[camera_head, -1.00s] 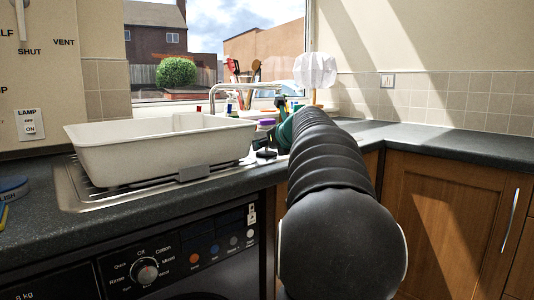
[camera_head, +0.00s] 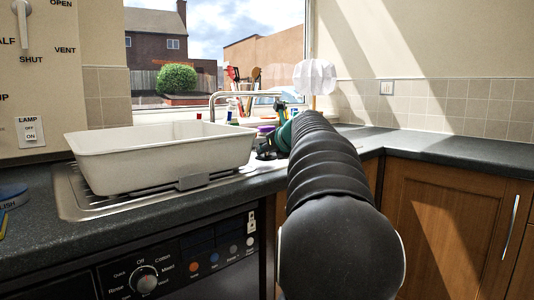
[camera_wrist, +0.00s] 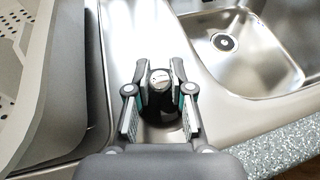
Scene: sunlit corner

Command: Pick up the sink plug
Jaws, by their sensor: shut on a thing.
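The sink plug (camera_wrist: 161,84) is a dark, round piece with a shiny metal top. It sits between the two fingers of my gripper (camera_wrist: 160,72) in the wrist view, and the fingers are shut on its sides. The steel sink surface lies around and below it; I cannot tell whether the plug still touches the steel. In the head view my gripper (camera_head: 270,149) is a small dark shape just right of the white basin, partly behind my arm, and the plug is hard to make out there.
A white washing-up basin (camera_head: 160,167) stands on the drainer to the left. A tap (camera_head: 213,104) and a utensil pot stand behind. The right worktop (camera_head: 440,144) is clear.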

